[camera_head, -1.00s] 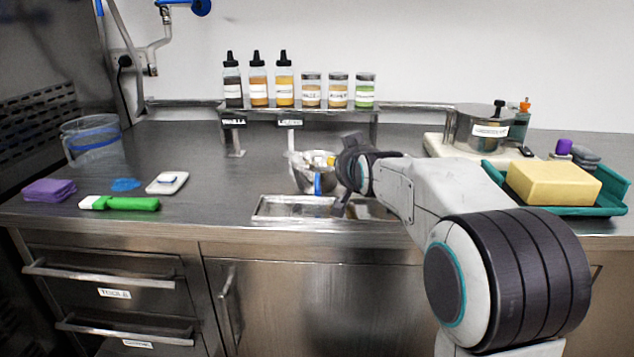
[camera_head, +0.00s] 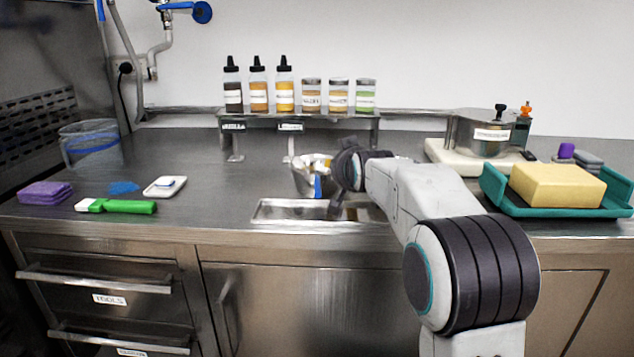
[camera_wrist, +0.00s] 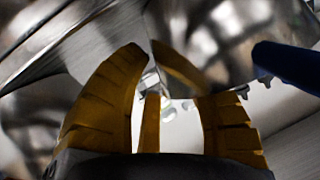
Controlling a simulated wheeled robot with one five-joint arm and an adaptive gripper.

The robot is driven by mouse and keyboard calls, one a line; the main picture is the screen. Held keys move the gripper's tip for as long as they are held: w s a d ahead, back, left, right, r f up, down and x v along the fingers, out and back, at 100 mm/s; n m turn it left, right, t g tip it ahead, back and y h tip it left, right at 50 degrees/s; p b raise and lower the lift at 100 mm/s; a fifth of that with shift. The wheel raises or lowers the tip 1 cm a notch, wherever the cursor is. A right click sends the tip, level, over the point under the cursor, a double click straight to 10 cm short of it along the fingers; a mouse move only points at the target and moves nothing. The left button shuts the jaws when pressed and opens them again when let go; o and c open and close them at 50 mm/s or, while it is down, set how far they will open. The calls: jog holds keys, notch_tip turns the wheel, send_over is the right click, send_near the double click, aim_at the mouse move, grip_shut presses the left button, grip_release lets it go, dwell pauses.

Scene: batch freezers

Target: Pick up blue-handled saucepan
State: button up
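The saucepan (camera_head: 303,181) is a shiny metal pan at the back edge of the sunken metal tray area, with a blue handle (camera_head: 318,186) facing the front. My gripper (camera_head: 336,190) is just to the right of it, close against the pan in this view. Blurred shiny metal fills the space ahead, and a dark blue handle (camera_wrist: 290,65) lies to the right, outside the fingers. I cannot tell whether a finger touches the pan. My gripper and arm hide the pan's right side.
A metal shelf (camera_head: 300,116) with several bottles and jars stands behind. A teal tray (camera_head: 500,200) with a yellow block (camera_head: 556,186) and a lidded metal pot (camera_head: 478,135) are at right.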

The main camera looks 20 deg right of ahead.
grip_shut()
jog(key=shift+r, duration=0.2)
dwell(0.6)
